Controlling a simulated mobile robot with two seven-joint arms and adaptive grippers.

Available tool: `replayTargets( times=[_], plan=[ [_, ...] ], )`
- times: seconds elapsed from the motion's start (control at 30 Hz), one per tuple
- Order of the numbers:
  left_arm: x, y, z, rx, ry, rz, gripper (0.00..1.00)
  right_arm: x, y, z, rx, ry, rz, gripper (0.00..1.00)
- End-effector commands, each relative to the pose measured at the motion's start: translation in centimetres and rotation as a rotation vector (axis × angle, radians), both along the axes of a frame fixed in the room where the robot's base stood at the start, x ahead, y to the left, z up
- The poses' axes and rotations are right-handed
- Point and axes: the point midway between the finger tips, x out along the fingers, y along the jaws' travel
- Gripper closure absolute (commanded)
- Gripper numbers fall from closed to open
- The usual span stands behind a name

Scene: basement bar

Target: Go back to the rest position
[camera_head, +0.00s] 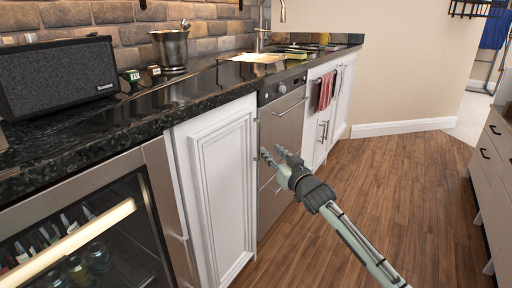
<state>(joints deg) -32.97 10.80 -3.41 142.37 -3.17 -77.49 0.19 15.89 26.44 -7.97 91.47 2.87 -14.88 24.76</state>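My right gripper (272,152) is in the middle of the head view, on a pale green-grey arm that comes in from the bottom right. Its two fingers are spread apart with nothing between them. It is in front of the steel-fronted appliance (281,125) under the counter; I cannot tell whether it touches the front. My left gripper and arm are not in view.
A dark stone counter (190,98) runs along the left with a black speaker (58,77) and a metal bucket (171,50). Below are a glass-door cooler (125,235) and a white cabinet (222,185). Drawers (492,175) stand at right. The wooden floor (410,170) between is clear.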

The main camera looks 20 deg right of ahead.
Motion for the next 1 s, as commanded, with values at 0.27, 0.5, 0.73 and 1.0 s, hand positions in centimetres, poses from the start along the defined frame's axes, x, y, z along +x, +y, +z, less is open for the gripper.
replayTargets(
  times=[0.27, 0.5, 0.73, 1.0],
  plan=[
    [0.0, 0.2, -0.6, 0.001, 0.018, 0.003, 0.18, -1.4, 0.6, -2.9, -0.009, 0.077, -0.012, 0.69],
    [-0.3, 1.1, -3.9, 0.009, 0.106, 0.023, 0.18, -11.3, 2.7, -15.4, -0.081, 0.466, -0.059, 0.69],
    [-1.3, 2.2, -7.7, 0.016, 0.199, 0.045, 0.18, -26.0, 4.3, -24.6, -0.164, 0.890, -0.067, 0.69],
    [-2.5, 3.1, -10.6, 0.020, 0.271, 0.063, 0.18, -39.7, 5.3, -28.3, -0.221, 1.233, -0.041, 0.69]
  ],
)
